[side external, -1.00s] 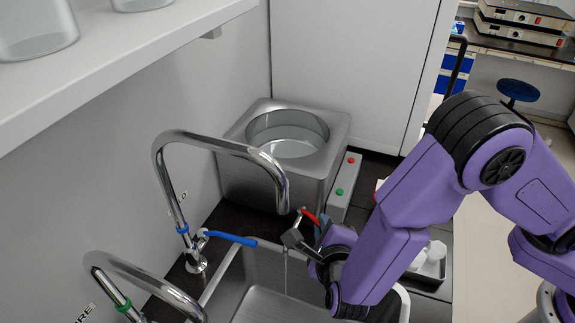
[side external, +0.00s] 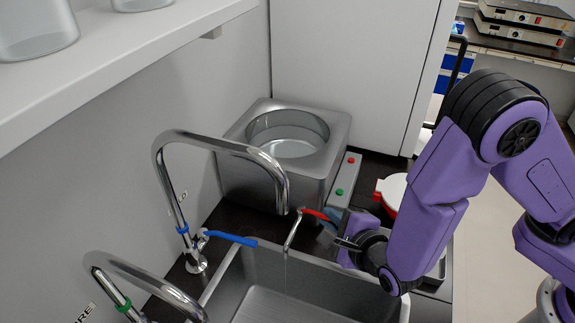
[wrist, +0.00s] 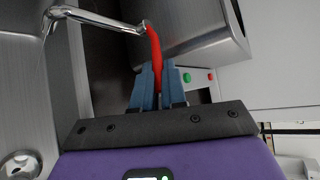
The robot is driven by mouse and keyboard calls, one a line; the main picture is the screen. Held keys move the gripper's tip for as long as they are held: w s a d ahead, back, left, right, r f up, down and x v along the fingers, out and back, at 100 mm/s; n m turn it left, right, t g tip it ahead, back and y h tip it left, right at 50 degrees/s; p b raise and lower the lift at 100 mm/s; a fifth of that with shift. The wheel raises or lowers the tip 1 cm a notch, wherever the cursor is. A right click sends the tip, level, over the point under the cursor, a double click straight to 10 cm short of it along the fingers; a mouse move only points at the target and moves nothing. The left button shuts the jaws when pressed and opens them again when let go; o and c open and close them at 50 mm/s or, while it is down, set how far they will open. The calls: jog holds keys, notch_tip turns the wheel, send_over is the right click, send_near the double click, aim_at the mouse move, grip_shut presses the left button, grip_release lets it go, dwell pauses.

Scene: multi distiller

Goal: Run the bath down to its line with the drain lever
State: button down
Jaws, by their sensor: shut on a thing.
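The bath (side external: 338,128) is a steel box with a round well, behind the sink. Water (side external: 290,148) shows in the well; I cannot make out its line. A bent metal drain pipe (side external: 292,232) comes from the bath's front and ends over the sink. The red drain lever (side external: 314,214) sits at the pipe's bath end; it also shows in the wrist view (wrist: 155,48). My gripper (side external: 335,226) is at the lever's free end. In the wrist view its blue fingers (wrist: 158,80) are shut on the lever and hide its tip.
The steel sink (side external: 262,266) lies below the pipe. A tall tap (side external: 225,146) with a blue handle (side external: 230,238) arches over it at left. A control box with red and green buttons (side external: 345,178) stands beside the bath. A red-and-white item (side external: 393,190) is behind my wrist.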

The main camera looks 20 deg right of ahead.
jog(key=shift+w+d+n+y, duration=0.25)
jog(key=shift+n+y, duration=0.25)
jog(key=shift+y, duration=0.15)
jog(key=shift+w+d+n+y, duration=0.25)
jog(key=shift+n+y, duration=0.25)
jog(key=shift+y, duration=0.15)
jog(key=c, duration=1.1)
grip_release()
jog(key=shift+s+r, duration=0.1)
jog(key=v, duration=1.7)
jog(key=shift+r, duration=0.2)
jog(key=shift+s+d, duration=0.1)
